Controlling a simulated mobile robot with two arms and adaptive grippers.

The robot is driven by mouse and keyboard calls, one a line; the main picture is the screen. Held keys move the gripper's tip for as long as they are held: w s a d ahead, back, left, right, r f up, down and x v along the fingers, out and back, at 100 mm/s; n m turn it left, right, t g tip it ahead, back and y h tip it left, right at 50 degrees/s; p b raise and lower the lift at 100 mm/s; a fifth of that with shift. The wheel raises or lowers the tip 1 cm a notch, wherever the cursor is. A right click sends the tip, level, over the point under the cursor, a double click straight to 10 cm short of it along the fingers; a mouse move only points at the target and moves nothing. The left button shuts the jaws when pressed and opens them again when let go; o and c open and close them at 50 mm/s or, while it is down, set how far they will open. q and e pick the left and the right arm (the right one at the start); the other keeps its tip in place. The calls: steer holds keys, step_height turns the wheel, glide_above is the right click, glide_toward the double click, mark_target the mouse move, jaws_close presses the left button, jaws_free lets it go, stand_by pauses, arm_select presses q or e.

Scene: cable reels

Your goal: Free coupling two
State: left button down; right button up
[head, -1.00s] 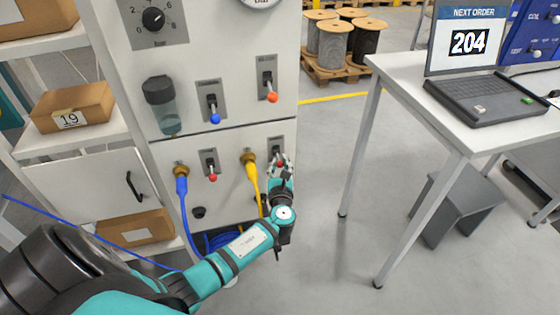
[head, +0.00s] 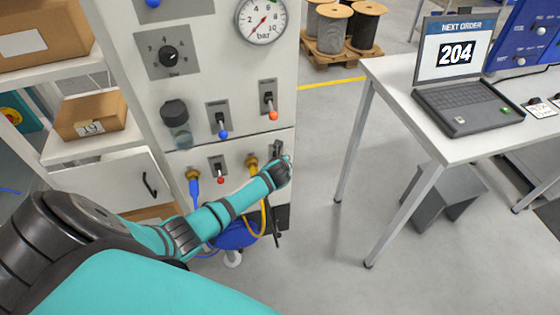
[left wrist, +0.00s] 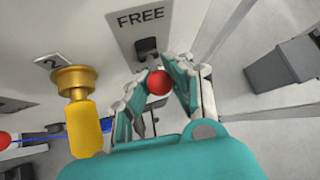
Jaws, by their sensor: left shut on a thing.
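Coupling two is a brass fitting with a yellow plug (left wrist: 82,128), beside a "2" label in the left wrist view. Its brass part (head: 252,161) also shows in the head view, with the yellow hose hanging below. To its right is a lever with a red ball knob (left wrist: 159,83) on a grey plate (left wrist: 140,20) marked FREE. The knob is on the side of the lever away from that word. My left gripper (left wrist: 158,90) is shut on the red knob, a finger on each side. In the head view my left gripper (head: 284,166) hides the knob. My right gripper is out of view.
Left of it are another red-knobbed lever (head: 220,176) and a coupling with a blue plug (head: 194,188). Blue-knobbed (head: 222,130) and orange-knobbed (head: 272,112) levers are above. A table (head: 440,140) with a laptop showing 204 stands right; open floor lies between.

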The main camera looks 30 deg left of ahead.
arm_select(q)
steer(key=shift+r+g+h, duration=0.2)
steer(key=shift+g+h, duration=0.2)
steer(key=shift+w+r, duration=0.1)
stand_by(0.3)
steer(key=c, duration=1.1)
jaws_free()
steer(key=shift+r, duration=0.1)
steer(key=v, duration=1.2)
steer(key=shift+a, duration=0.15)
